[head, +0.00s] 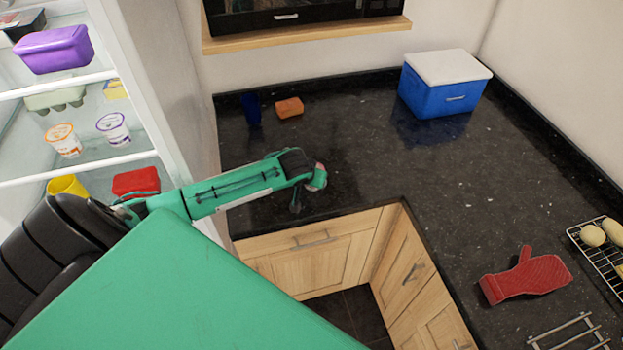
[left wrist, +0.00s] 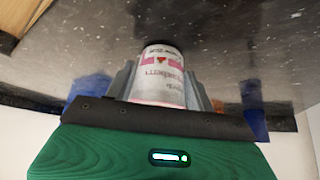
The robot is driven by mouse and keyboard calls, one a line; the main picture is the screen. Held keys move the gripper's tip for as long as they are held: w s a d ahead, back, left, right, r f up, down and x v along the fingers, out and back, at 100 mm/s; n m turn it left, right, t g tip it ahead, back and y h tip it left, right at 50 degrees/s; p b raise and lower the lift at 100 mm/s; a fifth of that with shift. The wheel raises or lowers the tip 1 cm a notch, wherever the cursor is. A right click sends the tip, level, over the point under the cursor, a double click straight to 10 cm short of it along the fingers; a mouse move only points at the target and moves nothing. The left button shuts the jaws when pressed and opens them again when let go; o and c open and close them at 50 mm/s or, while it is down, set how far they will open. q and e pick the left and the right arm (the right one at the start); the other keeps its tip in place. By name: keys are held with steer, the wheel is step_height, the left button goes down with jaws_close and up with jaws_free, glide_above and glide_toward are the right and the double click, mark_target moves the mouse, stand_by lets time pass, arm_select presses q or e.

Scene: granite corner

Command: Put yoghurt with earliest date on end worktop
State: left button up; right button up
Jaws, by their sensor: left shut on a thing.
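My left gripper (head: 308,186) is over the left stretch of the dark granite worktop (head: 350,150). It is shut on a yoghurt pot (head: 319,177), mostly hidden by the gripper in the head view. In the left wrist view the pot (left wrist: 163,78) is white with pink bands and upside-down print, between the two fingers (left wrist: 163,70). I cannot tell whether its end touches the worktop. Two more yoghurt pots stand on a fridge shelf: one with an orange lid (head: 63,140), one with a purple lid (head: 114,128). No date is readable. My right gripper is not in view.
A blue cup (head: 251,108) and an orange sponge (head: 289,107) are behind the gripper. A blue cool box (head: 440,95) stands in the back corner. A red oven glove (head: 525,277) and a wire rack (head: 590,245) are at right. The worktop's middle is clear.

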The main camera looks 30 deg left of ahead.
arm_select(q)
steer(key=o, duration=1)
steer(key=shift+f, duration=0.15)
steer(key=shift+c, duration=0.2)
steer(key=shift+o, duration=0.6)
steer(key=shift+w, duration=0.1)
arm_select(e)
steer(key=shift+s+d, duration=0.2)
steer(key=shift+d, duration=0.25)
arm_select(q)
steer(key=b+v, duration=0.2)
steer(key=v, duration=1)
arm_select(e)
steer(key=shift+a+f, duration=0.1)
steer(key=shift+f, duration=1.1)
